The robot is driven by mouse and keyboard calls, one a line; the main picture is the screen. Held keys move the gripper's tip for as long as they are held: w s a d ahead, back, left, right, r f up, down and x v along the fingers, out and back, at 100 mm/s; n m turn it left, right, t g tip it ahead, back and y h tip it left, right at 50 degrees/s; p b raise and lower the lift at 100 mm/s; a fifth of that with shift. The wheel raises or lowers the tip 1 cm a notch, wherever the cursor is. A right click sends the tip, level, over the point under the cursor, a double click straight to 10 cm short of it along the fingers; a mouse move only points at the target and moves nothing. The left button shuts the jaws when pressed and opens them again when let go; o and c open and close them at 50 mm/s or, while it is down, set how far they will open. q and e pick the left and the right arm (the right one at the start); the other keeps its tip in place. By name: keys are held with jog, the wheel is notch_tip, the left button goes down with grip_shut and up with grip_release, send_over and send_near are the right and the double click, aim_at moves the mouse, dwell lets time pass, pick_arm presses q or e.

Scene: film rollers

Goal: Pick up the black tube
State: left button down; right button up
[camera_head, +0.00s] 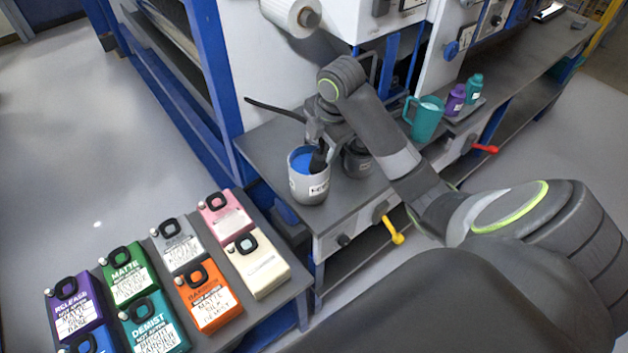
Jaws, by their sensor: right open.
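A thin black, slightly bent rod (272,109) sticks out to the left from behind my right gripper, above the grey bench. It may be the black tube; its right end is hidden. A dark, lidded-looking container (357,163) stands behind and right of a white labelled cup with blue content (309,190). My right gripper (318,157) is open and points down over the cup's right rim. I cannot tell whether its dark fingers touch the cup or the rod. My left gripper is not in view.
A teal mug (425,121) and purple (455,99) and teal (474,88) bottles stand right of my arm. Several coloured labelled packs, including an orange one (209,298), fill a low table at the front left. A yellow valve handle (393,231) juts from the bench front.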

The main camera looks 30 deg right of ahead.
aim_at(321, 154)
jog(key=shift+b+x, duration=1.3)
jog(key=shift+x, duration=0.3)
jog(key=shift+s+d+f, duration=0.15)
jog(key=shift+f, duration=0.25)
jog(key=shift+p+x, duration=0.45)
jog(key=shift+x, duration=0.95)
jog(key=shift+c, duration=0.2)
jog(key=c, duration=1)
